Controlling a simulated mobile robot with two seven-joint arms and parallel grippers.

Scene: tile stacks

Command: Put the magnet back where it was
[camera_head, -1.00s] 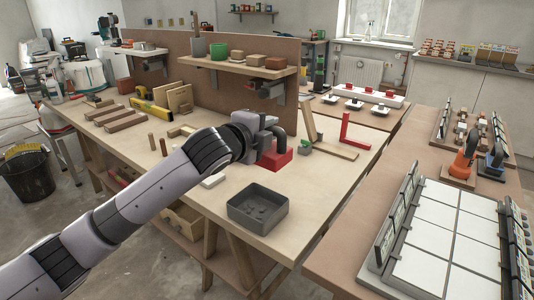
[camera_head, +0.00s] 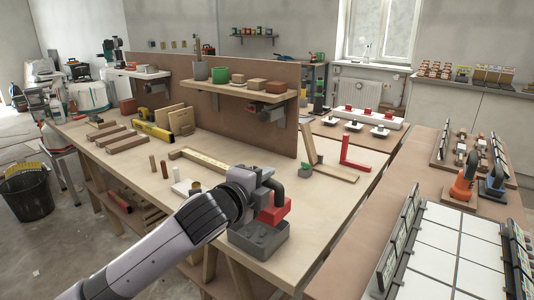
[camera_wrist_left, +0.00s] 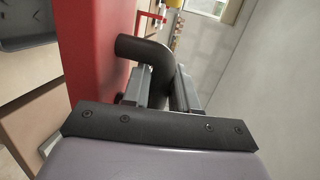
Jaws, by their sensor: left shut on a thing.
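The magnet is a red block (camera_head: 274,211) with a dark bent handle (camera_head: 277,188). My left gripper (camera_head: 266,181) is shut on this handle. In the left wrist view, the handle (camera_wrist_left: 146,50) stands between the fingers (camera_wrist_left: 163,92), and the red block (camera_wrist_left: 100,45) fills the left side. In the head view, the red block shows over the back part of the grey square tray (camera_head: 258,246) near the bench's front edge. The tray's corner also shows at the top left of the wrist view (camera_wrist_left: 28,25). I cannot tell the block's height above the tray. My right gripper is out of view.
A small white container (camera_head: 187,187) and short wooden pegs (camera_head: 164,169) stand left of my gripper. A wooden strip (camera_head: 205,159) lies behind. The bench (camera_head: 335,200) is clear beyond the tray.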

